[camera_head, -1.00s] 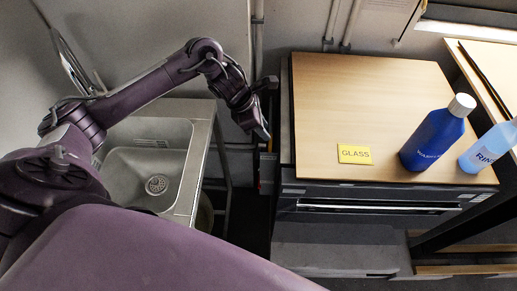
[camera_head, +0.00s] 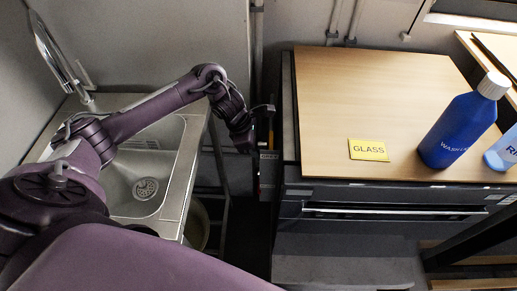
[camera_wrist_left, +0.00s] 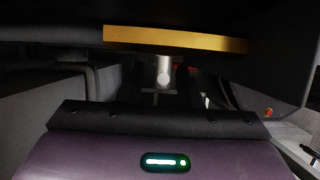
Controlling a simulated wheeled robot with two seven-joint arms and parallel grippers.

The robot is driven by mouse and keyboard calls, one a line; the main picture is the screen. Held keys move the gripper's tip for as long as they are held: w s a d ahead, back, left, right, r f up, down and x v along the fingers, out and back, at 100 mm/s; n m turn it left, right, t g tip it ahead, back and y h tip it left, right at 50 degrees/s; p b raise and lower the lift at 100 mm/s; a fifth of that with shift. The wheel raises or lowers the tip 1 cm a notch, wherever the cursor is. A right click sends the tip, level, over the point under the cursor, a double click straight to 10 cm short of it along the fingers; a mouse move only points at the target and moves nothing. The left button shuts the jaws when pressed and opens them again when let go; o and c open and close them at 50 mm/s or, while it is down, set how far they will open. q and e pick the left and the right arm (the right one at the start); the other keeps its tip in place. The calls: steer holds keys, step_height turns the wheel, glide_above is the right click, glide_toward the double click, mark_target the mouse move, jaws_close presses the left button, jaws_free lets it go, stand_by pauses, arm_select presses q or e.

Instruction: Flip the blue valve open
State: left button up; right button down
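No blue valve can be made out in either view. My left arm comes in from the left in the head view, over the sink. Its gripper (camera_head: 244,142) points down into the narrow gap between the sink and the wooden-topped bench, apart from the bench's left side. Its fingers are too small and dark there to read. In the left wrist view, the area ahead is dark. A pale cylindrical piece (camera_wrist_left: 163,70) shows in the middle, below a yellow-orange strip; what it belongs to is unclear. My right gripper is in neither view.
The steel sink (camera_head: 140,185) is at the left. The bench (camera_head: 365,85) carries a yellow GLASS label (camera_head: 368,149), a dark blue bottle (camera_head: 455,130) and a light blue bottle (camera_head: 503,150). A dark oven front (camera_head: 390,212) lies below its top. Pipes run up the wall behind.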

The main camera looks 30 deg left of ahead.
arm_select(q)
steer(key=shift+d+f, duration=0.2)
steer(key=shift+f, duration=0.2)
jaws_close()
